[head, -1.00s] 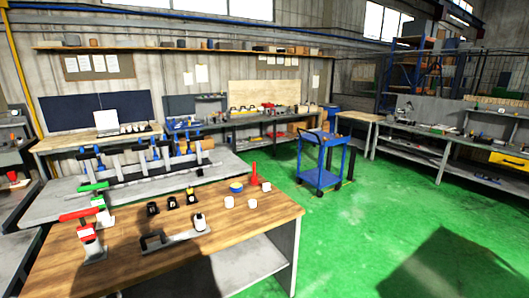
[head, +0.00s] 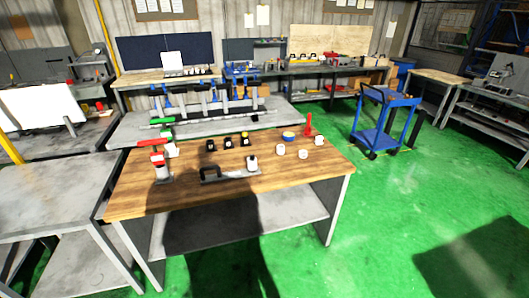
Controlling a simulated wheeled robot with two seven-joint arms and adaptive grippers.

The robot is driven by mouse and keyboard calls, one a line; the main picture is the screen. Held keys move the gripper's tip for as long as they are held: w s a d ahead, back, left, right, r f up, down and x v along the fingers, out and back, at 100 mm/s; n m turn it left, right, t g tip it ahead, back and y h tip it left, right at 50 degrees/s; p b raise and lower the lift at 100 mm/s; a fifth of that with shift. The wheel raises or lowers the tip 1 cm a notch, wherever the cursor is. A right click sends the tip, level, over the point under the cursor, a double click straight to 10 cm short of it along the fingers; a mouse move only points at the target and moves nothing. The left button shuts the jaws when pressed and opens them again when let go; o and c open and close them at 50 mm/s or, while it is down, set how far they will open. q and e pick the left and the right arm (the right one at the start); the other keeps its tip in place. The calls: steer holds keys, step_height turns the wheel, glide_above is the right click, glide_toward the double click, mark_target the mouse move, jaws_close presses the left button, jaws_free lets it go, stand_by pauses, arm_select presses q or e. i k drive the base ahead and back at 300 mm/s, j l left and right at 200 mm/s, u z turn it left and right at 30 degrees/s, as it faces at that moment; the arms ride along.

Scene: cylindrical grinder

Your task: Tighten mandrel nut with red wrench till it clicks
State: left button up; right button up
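A red-handled tool (head: 157,143), which looks like the red wrench, is at the left end of the wooden-topped table (head: 290,185), on a small grey stand. A green-handled one (head: 161,121) is just behind it. A grey plate fixture (head: 228,175) with a black handle lies near the table's middle, with a white and dark cylinder (head: 252,163) at its right end. The mandrel nut is too small to tell. Neither of my grippers is in view.
Several small black and yellow pieces and white cups (head: 281,149) stand on the table, with a red cone-shaped thing (head: 308,124) at its back right. A grey table (head: 50,195) adjoins on the left. A blue cart (head: 372,138) stands right. Green floor is free in front.

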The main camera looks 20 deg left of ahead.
mark_target(157, 156)
steer(key=u, duration=1.5)
